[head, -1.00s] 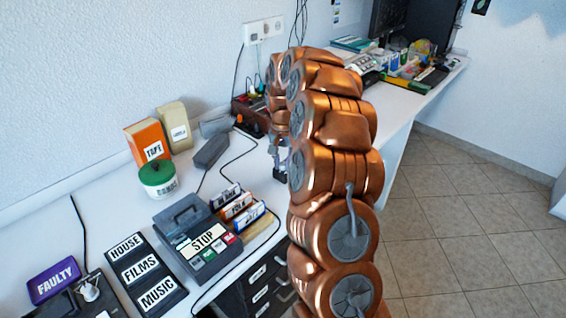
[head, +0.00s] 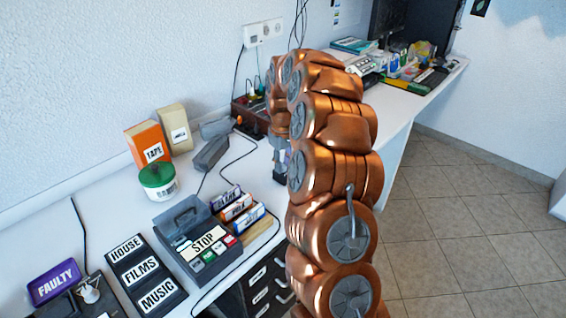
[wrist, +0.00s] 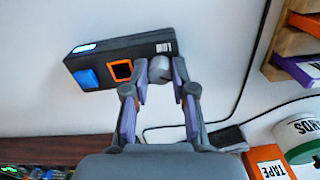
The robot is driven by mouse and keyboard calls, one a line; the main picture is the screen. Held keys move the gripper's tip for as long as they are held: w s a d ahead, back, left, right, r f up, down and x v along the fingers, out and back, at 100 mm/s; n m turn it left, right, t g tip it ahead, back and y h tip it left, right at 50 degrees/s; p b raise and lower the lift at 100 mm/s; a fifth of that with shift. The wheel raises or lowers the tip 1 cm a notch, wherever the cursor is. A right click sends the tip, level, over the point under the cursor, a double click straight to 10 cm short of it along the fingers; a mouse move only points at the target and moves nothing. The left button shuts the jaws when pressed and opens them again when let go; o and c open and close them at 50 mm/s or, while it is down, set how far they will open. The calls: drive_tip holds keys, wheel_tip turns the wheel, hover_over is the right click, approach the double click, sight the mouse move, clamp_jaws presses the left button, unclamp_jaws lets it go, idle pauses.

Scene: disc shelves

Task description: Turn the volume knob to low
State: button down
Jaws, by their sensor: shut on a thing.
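In the wrist view a dark box-shaped device (wrist: 110,62) has a blue button (wrist: 86,78), an orange-framed square (wrist: 122,70) and a small white label too small to read surely. A grey knob (wrist: 160,68) is at its right end. My gripper (wrist: 161,78) is shut on the knob, with a finger on each side of it. I cannot tell which setting the knob points to. In the head view my gripper (head: 281,160) is mostly hidden behind my copper arm, and so is most of the device.
A STOP recorder (head: 205,240), disc boxes (head: 236,207), a green-lidded tub (head: 158,180) and an orange TAPE box (head: 147,145) stand left of my arm. A FAULTY box (head: 53,282) is at front left. Black cables (wrist: 250,60) run close beside the device.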

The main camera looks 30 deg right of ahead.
drive_tip(key=n, duration=0.4)
drive_tip(key=shift+r+p, duration=0.1)
drive_tip(key=shift+p, duration=0.25)
drive_tip(key=shift+n+p, duration=0.35)
drive_tip(key=shift+n, duration=1.85)
drive_tip(key=c, duration=0.9)
unclamp_jaws()
drive_tip(key=shift+c, duration=0.2)
wheel_tip(320, 180, up, 12)
